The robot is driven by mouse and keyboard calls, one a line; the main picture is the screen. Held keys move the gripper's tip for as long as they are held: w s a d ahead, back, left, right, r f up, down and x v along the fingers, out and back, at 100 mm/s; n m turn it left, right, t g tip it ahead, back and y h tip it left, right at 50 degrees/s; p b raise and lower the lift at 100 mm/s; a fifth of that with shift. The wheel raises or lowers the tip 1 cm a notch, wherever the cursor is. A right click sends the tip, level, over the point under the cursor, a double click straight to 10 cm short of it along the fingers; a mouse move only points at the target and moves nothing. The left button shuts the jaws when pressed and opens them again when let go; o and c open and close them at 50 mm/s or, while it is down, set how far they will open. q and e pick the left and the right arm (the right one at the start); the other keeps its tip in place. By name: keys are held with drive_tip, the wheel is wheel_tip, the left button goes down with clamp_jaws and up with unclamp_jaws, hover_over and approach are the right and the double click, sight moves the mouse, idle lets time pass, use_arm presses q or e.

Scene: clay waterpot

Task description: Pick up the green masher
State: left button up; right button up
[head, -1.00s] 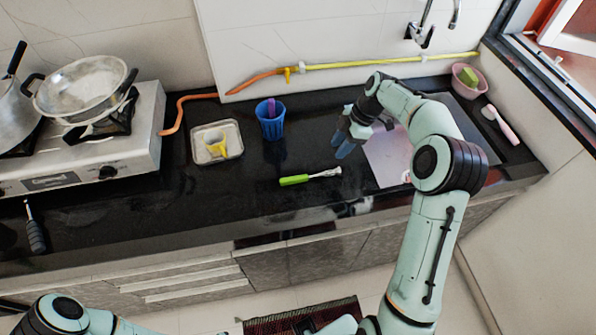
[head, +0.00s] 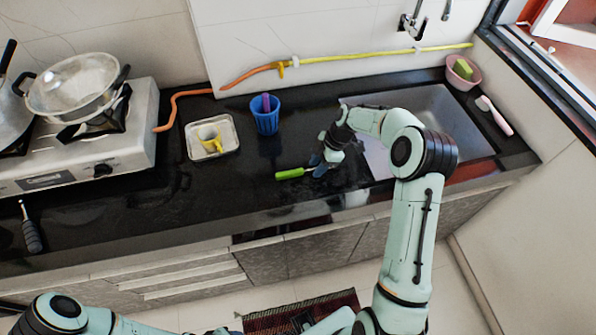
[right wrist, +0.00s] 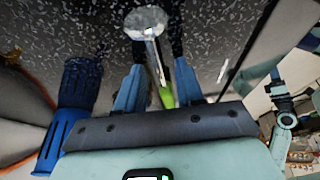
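The green masher (head: 289,173) lies on the black counter, its green handle toward the left and its metal end toward my right gripper. My right gripper (head: 318,166) is over the metal end, low near the counter, and partly hides it. In the right wrist view the masher's round metal head (right wrist: 146,22) and thin shaft show between the two spread blue fingers of my right gripper (right wrist: 157,88). The fingers are apart and do not appear closed on it. A bit of green handle shows near the palm. My left gripper is not in view.
A blue cup (head: 265,118) with a purple item stands behind the masher. A tray (head: 230,146) with a yellow cup (head: 209,137) is left of it. The counter in front is clear.

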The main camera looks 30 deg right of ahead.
idle(0.4)
clamp_jaws()
